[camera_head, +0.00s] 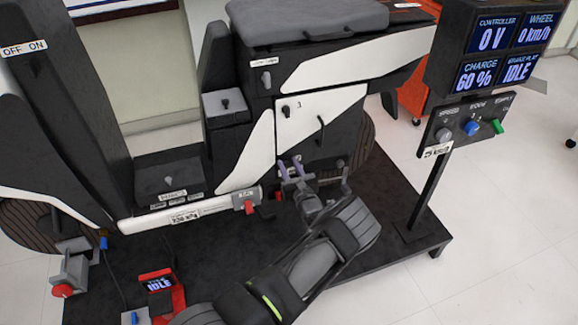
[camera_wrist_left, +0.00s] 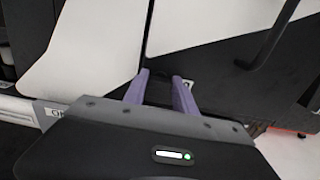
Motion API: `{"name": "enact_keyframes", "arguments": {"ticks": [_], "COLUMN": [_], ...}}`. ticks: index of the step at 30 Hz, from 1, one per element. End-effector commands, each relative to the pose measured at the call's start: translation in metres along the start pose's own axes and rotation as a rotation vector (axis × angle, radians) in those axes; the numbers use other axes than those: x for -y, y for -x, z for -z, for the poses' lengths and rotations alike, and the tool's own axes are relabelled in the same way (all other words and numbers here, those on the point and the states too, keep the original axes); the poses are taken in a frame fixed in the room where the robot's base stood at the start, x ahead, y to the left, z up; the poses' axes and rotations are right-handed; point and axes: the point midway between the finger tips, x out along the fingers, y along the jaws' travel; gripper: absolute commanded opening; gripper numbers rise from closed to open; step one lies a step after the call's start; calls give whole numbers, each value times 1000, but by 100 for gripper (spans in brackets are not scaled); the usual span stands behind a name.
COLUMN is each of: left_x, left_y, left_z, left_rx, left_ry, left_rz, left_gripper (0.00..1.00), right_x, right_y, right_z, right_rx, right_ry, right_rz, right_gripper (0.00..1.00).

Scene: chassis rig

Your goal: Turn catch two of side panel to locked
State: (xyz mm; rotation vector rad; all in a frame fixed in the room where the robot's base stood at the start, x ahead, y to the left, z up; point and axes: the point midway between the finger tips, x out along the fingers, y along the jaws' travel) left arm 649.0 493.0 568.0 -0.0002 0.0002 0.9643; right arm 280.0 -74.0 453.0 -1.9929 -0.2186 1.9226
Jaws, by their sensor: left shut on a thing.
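The side panel (camera_head: 345,112), white above and black below, is closed on the scooter body and has a dark bar handle (camera_head: 320,128). It also shows in the wrist view (camera_wrist_left: 205,22). A small dark catch (camera_head: 285,110) sits at its upper left. My left gripper (camera_head: 290,163) is at the panel's lower left edge, its purple fingertips (camera_wrist_left: 160,78) shut on a small dark catch. The fingers mostly hide this catch, so its lock position cannot be told. A small label shows beside the right fingertip. My right gripper is not in view.
A red-handled connector (camera_head: 248,206) lies left of my gripper, low on the scooter. A post with a display (camera_head: 500,45) and coloured knobs stands at right. A red IDLE device (camera_head: 162,290) sits on the dark platform (camera_head: 410,225).

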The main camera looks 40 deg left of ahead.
Motion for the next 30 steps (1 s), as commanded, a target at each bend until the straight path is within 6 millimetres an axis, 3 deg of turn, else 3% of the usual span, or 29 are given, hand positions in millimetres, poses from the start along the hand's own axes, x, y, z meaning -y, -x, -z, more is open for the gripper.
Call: {"name": "enact_keyframes", "arguments": {"ticks": [14, 30], "left_x": [0, -2], "left_y": [0, 0], "left_z": [0, 1], "left_rx": [0, -1], "left_ry": [69, 478], "left_rz": [0, -1], "left_gripper": [0, 0], "right_x": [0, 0], "right_y": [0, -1], "right_z": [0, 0], "right_rx": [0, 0], "right_ry": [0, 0], "right_rz": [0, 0], "right_gripper": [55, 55]}}
